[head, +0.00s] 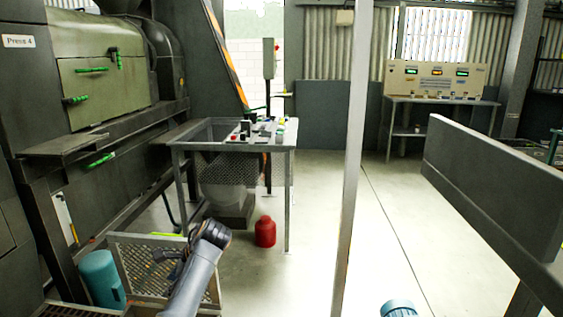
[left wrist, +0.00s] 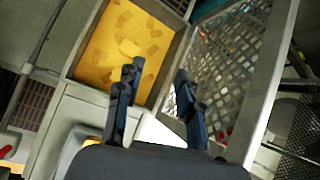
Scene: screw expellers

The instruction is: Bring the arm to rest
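My left arm comes in at the bottom of the head view, bent up beside a mesh-sided frame in front of the press. My left gripper (head: 168,257) is small and dark there. In the left wrist view its two dark fingers (left wrist: 157,92) stand well apart, with no object held between them. My right gripper does not show in either view.
The press (head: 105,80) labelled "Press 4" stands at left. A mesh-sided frame (head: 125,268) and teal cylinder (head: 101,277) are near my left arm. A table (head: 232,146) and red container (head: 265,231) stand beyond. An orange-yellow surface (left wrist: 125,40) fills a frame. Floor is clear centrally.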

